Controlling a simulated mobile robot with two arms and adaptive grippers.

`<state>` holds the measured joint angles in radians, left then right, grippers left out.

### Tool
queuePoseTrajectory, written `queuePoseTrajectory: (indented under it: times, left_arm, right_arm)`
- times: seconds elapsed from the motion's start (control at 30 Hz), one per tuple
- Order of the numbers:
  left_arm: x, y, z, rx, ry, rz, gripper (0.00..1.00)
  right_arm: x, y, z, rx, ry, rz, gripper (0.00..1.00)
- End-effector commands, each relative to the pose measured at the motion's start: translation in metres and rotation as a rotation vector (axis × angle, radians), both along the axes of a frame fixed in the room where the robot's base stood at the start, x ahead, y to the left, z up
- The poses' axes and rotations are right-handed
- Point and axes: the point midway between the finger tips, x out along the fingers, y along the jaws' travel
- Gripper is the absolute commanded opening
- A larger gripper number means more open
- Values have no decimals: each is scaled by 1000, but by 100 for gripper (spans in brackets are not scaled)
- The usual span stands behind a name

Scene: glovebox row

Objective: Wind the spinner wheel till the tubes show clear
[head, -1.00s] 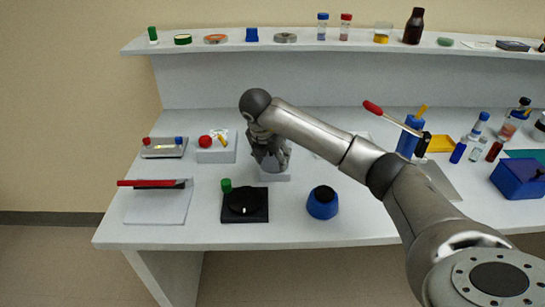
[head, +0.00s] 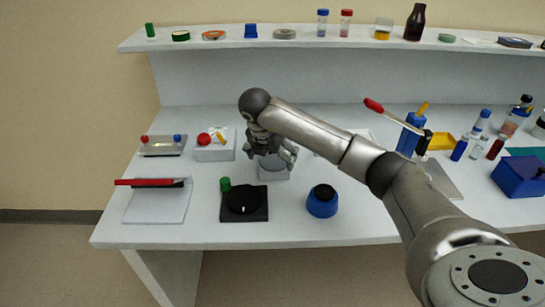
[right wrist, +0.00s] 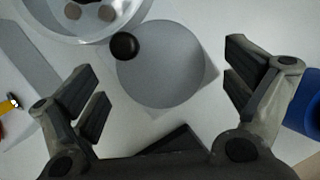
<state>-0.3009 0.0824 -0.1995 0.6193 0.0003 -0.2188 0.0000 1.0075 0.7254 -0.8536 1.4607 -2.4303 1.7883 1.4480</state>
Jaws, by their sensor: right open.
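The spinner wheel (right wrist: 165,75) is a flat grey disc on a pale square base (right wrist: 212,72) in the right wrist view, with a black knob (right wrist: 124,46) near its rim. A clear round bowl (right wrist: 135,12) beside it, cut off by the frame edge, shows two dull brownish round spots, perhaps tube ends. My right gripper (right wrist: 168,80) is open, its fingers on either side of the disc and apart from the knob. In the head view my right gripper (head: 272,156) hangs over the pale base (head: 275,176) and hides much of the spinner. My left gripper is not in view.
A black stirrer-like block (head: 262,206) and a blue round pot (head: 322,202) stand in front. A white box with a red knob (head: 214,146) is to the left. Bottles and a blue rack (head: 410,135) stand right. Bare bench lies between.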

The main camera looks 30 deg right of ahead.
Motion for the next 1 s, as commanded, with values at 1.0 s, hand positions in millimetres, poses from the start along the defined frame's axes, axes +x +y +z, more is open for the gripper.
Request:
queuePoseTrajectory:
  times: [1.0]
  left_arm:
    - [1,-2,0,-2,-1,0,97]
  right_arm:
    - [-25,39,110,0,1,0,97]
